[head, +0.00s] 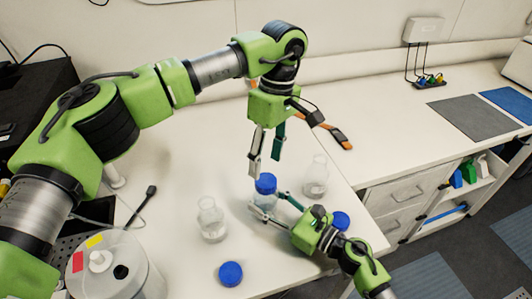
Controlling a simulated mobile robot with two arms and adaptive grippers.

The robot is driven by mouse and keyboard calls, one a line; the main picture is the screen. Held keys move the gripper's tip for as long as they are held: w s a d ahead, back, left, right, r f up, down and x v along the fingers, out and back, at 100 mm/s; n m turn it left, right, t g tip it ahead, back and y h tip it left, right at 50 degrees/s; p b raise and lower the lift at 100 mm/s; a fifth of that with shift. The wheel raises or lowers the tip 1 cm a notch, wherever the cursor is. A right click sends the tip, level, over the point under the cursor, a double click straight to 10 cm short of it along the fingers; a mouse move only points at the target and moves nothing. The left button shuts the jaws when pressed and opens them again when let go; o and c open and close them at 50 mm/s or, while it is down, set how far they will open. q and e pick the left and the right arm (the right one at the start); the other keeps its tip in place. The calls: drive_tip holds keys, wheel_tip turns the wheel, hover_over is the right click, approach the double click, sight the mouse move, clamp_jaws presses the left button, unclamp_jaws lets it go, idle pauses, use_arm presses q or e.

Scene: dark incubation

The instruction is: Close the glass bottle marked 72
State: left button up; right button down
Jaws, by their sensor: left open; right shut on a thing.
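A glass bottle (263,203) stands in the middle of the bench with a blue cap (265,183) on its top. I cannot tell how tightly the cap sits. My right gripper (268,204) is shut around this bottle's body. My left gripper (266,167) is open, pointing down just above the blue cap, with nothing between its fingers. An open glass bottle (211,222) stands to the left and another open one (315,178) to the right. One blue cap (230,274) lies at the front; another (340,220) lies beside my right gripper. No number is readable.
A large white-lidded container (112,268) stands at the lower left. A black cable plug (148,192) lies on the left of the bench. An orange-and-black tool (336,135) lies behind the bottles. The bench's right edge drops beside the drawers (405,192).

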sight(266, 180)
use_arm(q)
drive_tip(key=n, duration=0.6)
drive_tip(key=shift+r, duration=0.2)
drive_tip(key=n, duration=0.5)
drive_tip(key=shift+r+n+t, duration=0.2)
drive_tip(key=shift+n+t, duration=0.1)
drive_tip(key=shift+n, duration=0.1)
drive_tip(key=n, duration=0.5)
drive_tip(key=shift+s+r+n+h, duration=0.15)
drive_tip(key=shift+r+n+h, duration=0.05)
drive_tip(key=shift+n+h, duration=0.2)
drive_tip(key=n, duration=0.7)
drive_tip(key=shift+s+r+t, duration=0.15)
drive_tip(key=shift+r+t, duration=0.15)
drive_tip(key=shift+f, duration=0.15)
drive_tip(key=shift+f, duration=3.9)
